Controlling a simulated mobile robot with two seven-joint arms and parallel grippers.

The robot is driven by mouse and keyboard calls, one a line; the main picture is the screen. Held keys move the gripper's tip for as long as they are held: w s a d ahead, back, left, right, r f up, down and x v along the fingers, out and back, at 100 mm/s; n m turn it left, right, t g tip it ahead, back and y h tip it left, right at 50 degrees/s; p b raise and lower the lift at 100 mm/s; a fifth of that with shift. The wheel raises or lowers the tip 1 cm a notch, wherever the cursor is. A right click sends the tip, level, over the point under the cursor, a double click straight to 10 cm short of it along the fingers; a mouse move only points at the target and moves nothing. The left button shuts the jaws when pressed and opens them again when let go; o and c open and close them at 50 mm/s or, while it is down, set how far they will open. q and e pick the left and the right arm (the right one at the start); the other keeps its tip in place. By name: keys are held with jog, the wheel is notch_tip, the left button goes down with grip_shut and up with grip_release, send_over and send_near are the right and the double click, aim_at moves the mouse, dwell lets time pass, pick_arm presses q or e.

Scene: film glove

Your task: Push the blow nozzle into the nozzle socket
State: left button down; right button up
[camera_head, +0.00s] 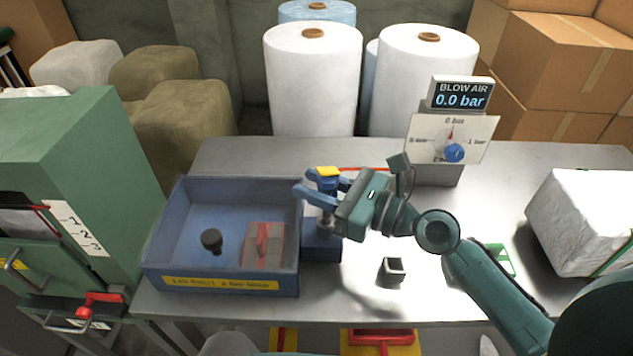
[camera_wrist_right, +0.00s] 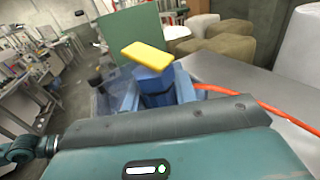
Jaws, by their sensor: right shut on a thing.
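My right gripper (camera_head: 322,192) is shut on a blue piece with a yellow top (camera_head: 328,171), which looks like the blow nozzle. In the right wrist view the yellow top (camera_wrist_right: 146,55) and the blue body (camera_wrist_right: 155,88) show just beyond the gripper. The piece is upright above a blue block (camera_head: 322,247) beside the blue bin, which may hold the nozzle socket. The fingers hide part of the piece, and I cannot tell whether its lower end touches or enters the block. My left gripper is not in view.
A blue bin (camera_head: 222,283) left of the gripper holds a black knob-like part (camera_head: 211,240) and a grey-and-red block (camera_head: 263,246). A small dark open box (camera_head: 393,270) lies on the metal table. The blow-air panel (camera_head: 450,138) reads 0.0 bar. An orange hose (camera_wrist_right: 260,103) runs behind the piece.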

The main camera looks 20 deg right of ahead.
dwell(0.6)
dwell(0.6)
jog(key=shift+p, duration=0.55)
jog(key=shift+f, duration=0.2)
jog(key=shift+f+b, duration=1.35)
jog(key=shift+f, duration=0.3)
jog(key=o, duration=1.1)
